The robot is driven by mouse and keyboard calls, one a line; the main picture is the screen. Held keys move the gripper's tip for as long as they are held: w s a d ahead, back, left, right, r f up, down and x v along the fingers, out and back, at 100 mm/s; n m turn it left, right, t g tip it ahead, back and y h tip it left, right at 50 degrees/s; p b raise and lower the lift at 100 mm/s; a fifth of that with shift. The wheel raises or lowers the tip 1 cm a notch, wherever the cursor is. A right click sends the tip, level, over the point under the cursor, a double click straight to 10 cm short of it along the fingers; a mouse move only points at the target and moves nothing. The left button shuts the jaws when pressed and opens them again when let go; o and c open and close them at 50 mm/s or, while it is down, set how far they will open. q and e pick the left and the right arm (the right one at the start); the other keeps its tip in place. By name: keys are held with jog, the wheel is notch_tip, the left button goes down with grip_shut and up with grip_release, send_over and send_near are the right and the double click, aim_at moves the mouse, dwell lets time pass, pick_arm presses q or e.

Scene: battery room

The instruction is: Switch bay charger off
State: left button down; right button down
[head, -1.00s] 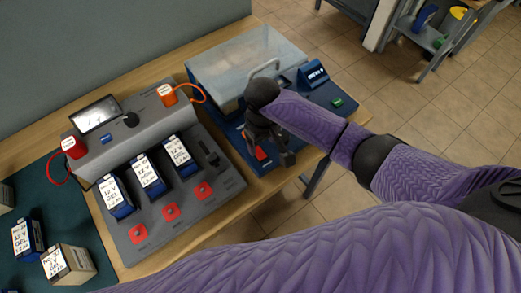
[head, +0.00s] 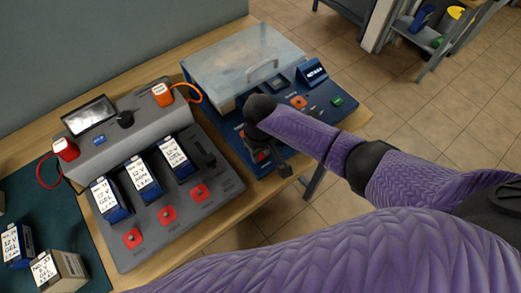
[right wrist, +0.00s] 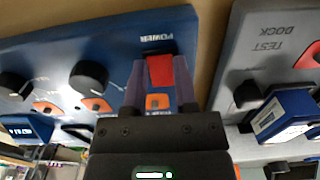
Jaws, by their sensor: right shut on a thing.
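The blue bay charger (head: 330,103) with a clear lid (head: 245,68) stands at the right end of the bench. My right gripper (head: 268,158) is down at its front left corner. In the right wrist view, my right gripper (right wrist: 160,85) is shut on the red power switch (right wrist: 160,70), one finger on each side, just below the word POWER on the blue panel (right wrist: 110,35). An orange light or button (right wrist: 157,102) shows between the fingers. Whether the switch stands on or off cannot be told. My left gripper is not in view.
Left of the charger stands the grey test dock (head: 220,185) with several batteries and red buttons. Loose batteries (head: 60,270) lie on a dark green mat (head: 92,262) at lower left. Tiled floor is open to the right.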

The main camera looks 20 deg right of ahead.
jog(key=shift+w+g, duration=0.15)
jog(key=shift+g, duration=0.25)
jog(key=shift+w+a+f+g+h+b, duration=0.15)
jog(key=shift+g+h+b, duration=0.25)
jog(key=shift+g+b, duration=0.4)
jog(key=shift+r, duration=0.2)
jog(key=shift+c, duration=2)
grip_release()
jog(key=shift+r, duration=0.15)
